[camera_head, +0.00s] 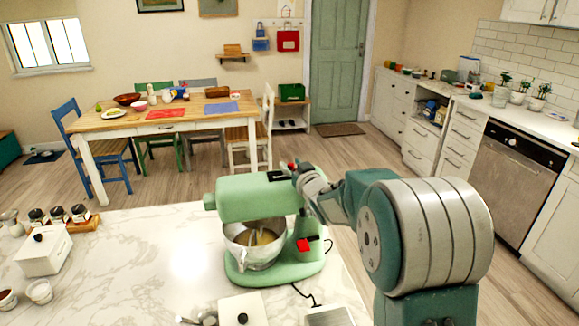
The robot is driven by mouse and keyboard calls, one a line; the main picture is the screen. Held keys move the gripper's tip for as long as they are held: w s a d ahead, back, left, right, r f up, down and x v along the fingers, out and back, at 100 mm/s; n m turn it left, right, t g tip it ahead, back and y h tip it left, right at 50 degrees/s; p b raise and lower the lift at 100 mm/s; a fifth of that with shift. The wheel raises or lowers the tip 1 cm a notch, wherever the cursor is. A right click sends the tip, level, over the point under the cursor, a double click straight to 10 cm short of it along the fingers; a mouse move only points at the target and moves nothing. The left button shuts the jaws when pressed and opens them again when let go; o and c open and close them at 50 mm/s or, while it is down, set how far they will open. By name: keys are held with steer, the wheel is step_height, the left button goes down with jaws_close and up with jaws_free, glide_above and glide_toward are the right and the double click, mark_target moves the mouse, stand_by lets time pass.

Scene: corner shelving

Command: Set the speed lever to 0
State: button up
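A pale green stand mixer (245,205) stands upright on the marble counter, its head lowered over a metal bowl (262,258) with yellowish contents. A red part (303,244) shows low on the mixer's column; I cannot tell whether it is the speed lever or a switch. Small red bits also show near the fingers at the top rear of the head. My gripper (287,171) is at the top rear of the mixer's head, reaching in from the right. Its fingers are small and dark here, and I cannot tell whether they touch the mixer or are open or shut. The lever's setting is not readable.
The marble counter (150,260) has free room left of the mixer. A white box (43,252) and several jars stand at its left. A white lidded box (242,310) and a dark cable (305,295) lie in front. A dining table (130,122) stands behind.

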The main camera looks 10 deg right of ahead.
steer(key=shift+d, duration=0.15)
steer(key=shift+s, duration=0.1)
steer(key=s+d, duration=0.2)
steer(key=s, duration=0.9)
steer(key=shift+s+d, duration=0.15)
steer(key=shift+s, duration=0.15)
